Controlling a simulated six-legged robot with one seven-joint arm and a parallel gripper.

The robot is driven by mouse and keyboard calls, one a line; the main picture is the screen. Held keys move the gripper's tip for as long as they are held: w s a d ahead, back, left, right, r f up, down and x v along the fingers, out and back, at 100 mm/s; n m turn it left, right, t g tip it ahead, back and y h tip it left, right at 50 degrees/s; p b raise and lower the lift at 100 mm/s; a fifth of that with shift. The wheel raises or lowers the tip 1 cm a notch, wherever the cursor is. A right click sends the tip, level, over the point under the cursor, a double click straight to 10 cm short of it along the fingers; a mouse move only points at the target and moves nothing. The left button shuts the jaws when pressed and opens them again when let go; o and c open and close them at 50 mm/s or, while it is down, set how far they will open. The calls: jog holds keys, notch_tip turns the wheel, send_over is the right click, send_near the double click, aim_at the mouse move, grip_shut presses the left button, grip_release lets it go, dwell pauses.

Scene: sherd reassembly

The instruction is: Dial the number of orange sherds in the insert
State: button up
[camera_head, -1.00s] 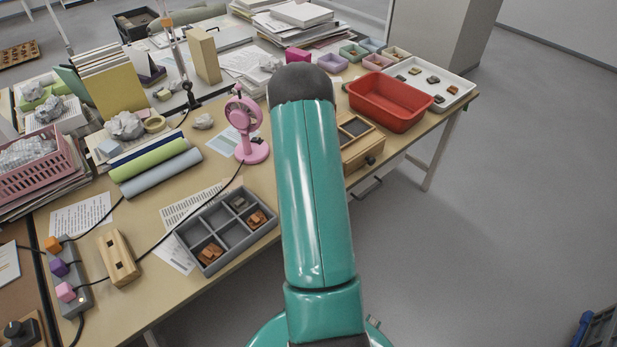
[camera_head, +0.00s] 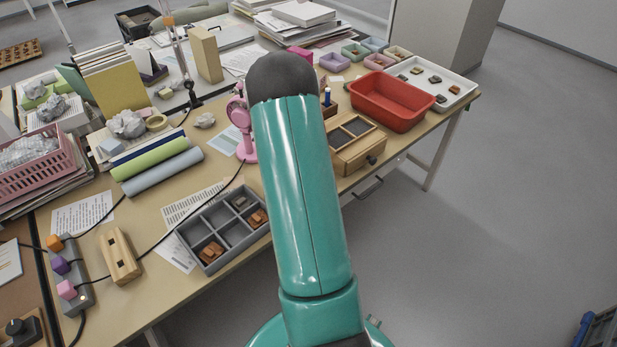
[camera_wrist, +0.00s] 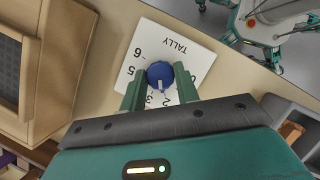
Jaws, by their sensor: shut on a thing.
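The tally dial's blue knob (camera_wrist: 160,74) sits on a white card (camera_wrist: 203,60) marked TALLY with numbers around it. My gripper (camera_wrist: 160,82) has one finger on each side of the knob and is shut on it. A white mark on the knob faces the 2 and 3; I cannot tell which it meets. The grey compartment insert (camera_head: 238,233) lies near the front table edge. Orange sherds show in its near-left (camera_head: 211,252) and right (camera_head: 258,218) compartments, and a greyish sherd (camera_head: 240,203) at the back. The dial is hidden in the head view.
A wooden box (camera_head: 352,158) and red bin (camera_head: 393,98) stand to the right of my arm. A pink fan (camera_head: 242,118) stands close behind it. Coloured rolls (camera_head: 160,175), a wooden block (camera_head: 120,258) and cables lie to the left.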

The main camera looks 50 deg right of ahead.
jog(key=shift+n, duration=0.5)
jog(key=o, duration=1)
jog(key=shift+v, duration=6.9)
jog(key=shift+s+a, duration=0.15)
jog(key=shift+a, duration=0.05)
